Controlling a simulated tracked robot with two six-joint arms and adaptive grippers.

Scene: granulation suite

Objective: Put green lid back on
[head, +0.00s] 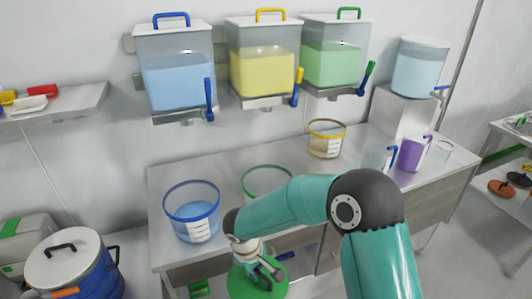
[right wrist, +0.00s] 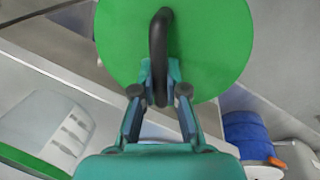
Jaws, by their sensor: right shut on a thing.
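The round green lid (head: 242,284) with a black handle is at the front edge of the bench in the head view. My right gripper (head: 263,270) is shut on its handle; in the right wrist view the fingers (right wrist: 160,92) close on the black handle, with the green lid (right wrist: 212,45) beyond. The green-rimmed bucket (head: 266,169) stands uncovered on the bench, partly hidden behind my right arm. The green-rimmed bucket (right wrist: 52,128) also shows at the lower left of the wrist view, apart from the lid. My left gripper is not in view.
A blue-rimmed bucket (head: 191,205) stands left of the green-rimmed one, and a yellow-rimmed bucket (head: 326,138) stands farther back. Blue, yellow and green hoppers (head: 335,62) with taps hang above the bench. Jugs (head: 413,153) stand at the right. A blue drum (head: 72,270) is at lower left.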

